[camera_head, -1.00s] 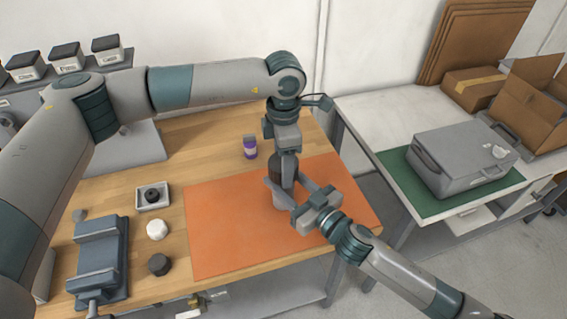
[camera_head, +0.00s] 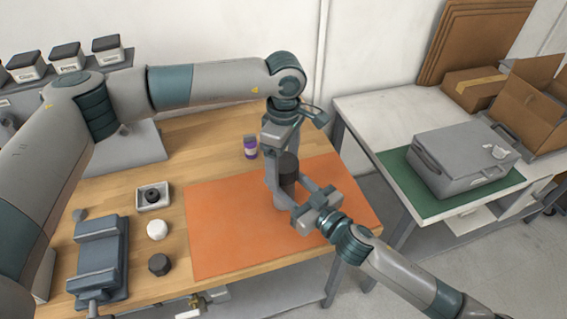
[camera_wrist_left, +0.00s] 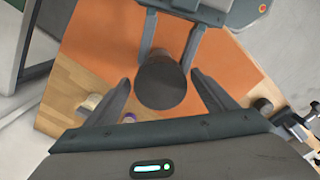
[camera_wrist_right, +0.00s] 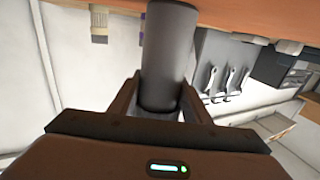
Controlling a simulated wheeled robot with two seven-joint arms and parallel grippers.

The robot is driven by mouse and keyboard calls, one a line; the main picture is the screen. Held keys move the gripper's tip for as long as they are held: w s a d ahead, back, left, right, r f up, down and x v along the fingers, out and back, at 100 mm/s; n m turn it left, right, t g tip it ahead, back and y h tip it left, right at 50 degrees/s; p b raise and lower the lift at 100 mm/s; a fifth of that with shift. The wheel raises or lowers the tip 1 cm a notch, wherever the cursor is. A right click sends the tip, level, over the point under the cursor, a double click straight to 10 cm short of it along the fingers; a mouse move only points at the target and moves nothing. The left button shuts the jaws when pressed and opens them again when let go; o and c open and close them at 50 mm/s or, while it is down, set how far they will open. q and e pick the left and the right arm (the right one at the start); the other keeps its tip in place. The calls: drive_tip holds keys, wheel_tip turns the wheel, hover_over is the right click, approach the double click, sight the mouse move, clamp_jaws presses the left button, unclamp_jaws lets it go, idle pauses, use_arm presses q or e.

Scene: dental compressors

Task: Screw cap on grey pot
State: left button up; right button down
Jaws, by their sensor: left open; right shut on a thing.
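The grey pot (camera_head: 281,200) stands upright on the orange mat, and the right wrist view shows its side (camera_wrist_right: 172,35). My right gripper (camera_head: 286,188) is shut on it from the right. The dark cap (camera_head: 289,164) sits on top of the pot; its round top fills the middle of the left wrist view (camera_wrist_left: 161,85). I cannot tell how tightly it is seated. My left gripper (camera_wrist_left: 162,95) is above the cap, open, with one finger on each side and gaps to the cap. In the head view, the left gripper (camera_head: 281,160) partly hides the cap and pot.
A purple bottle (camera_head: 250,148) stands behind the mat (camera_head: 225,230). To the left are a small tray (camera_head: 145,204) with a black part, a white round piece (camera_head: 157,229), a dark knob (camera_head: 159,265) and a blue-grey fixture (camera_head: 100,262). The mat's front left is clear.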

use_arm(q)
drive_tip(key=shift+r, duration=0.1)
wheel_tip(320, 180, up, 12)
idle(0.5)
use_arm(e)
drive_tip(key=c, duration=0.9)
unclamp_jaws()
drive_tip(key=shift+d, duration=0.1)
use_arm(q)
wheel_tip(320, 180, down, 5)
drive_tip(key=b, duration=0.4)
drive_tip(key=shift+b, duration=0.35)
use_arm(e)
drive_tip(key=v, duration=1.5)
drive_tip(key=shift+s+d+f, duration=0.15)
drive_tip(key=shift+f, duration=0.05)
drive_tip(key=shift+v, duration=0.95)
